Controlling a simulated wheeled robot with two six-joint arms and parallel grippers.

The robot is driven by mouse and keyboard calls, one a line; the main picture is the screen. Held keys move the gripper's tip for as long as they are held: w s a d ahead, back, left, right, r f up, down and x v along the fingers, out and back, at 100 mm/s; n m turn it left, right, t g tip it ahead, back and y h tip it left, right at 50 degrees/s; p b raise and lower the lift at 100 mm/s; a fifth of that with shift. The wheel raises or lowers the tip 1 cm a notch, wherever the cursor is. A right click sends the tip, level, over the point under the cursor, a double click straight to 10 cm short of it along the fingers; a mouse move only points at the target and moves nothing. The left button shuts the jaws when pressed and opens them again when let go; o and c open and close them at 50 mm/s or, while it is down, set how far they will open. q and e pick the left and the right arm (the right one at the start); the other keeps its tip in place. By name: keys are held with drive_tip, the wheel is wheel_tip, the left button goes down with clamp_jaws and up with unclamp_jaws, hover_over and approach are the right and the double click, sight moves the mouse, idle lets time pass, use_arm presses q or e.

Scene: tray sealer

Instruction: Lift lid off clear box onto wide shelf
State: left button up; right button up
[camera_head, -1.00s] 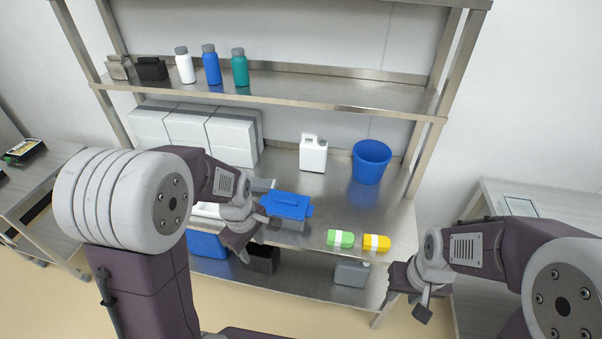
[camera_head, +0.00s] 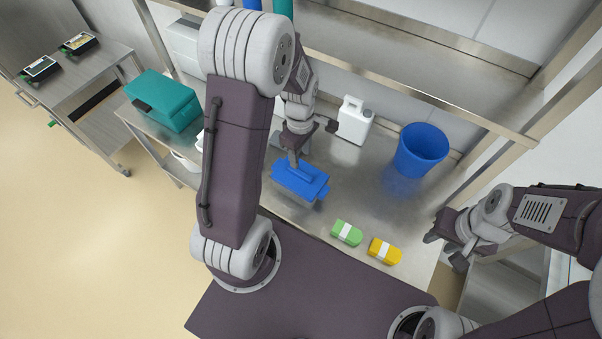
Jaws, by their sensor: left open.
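The blue lid (camera_head: 300,179) sits on the clear box, whose greyish wall (camera_head: 309,203) shows only a little below the lid's front edge. The box stands on the wide metal shelf (camera_head: 358,196). My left gripper (camera_head: 291,153) is open and points down at the lid's rear part, close above or touching its raised handle; I cannot tell which. Its arm hides part of the shelf to the left. My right gripper (camera_head: 444,248) is empty, its two fingers apart, beyond the shelf's right end.
A green pack (camera_head: 347,233) and a yellow pack (camera_head: 385,251) lie near the shelf's front edge. A white jug (camera_head: 353,120) and a blue bucket (camera_head: 421,150) stand behind. The shelf between lid and bucket is clear. A teal box (camera_head: 162,100) is at left.

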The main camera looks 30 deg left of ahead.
sight(301, 173)
use_arm(q)
drive_tip(key=f, duration=0.4)
drive_tip(key=shift+w+d, duration=0.15)
drive_tip(key=shift+w, duration=0.2)
drive_tip(key=f, duration=0.2)
drive_tip(key=s+f, duration=0.1)
drive_tip(key=f, duration=0.1)
drive_tip(key=shift+d+f, duration=0.1)
drive_tip(key=shift+f, duration=0.2)
drive_tip(key=shift+w+f, duration=0.15)
clamp_jaws()
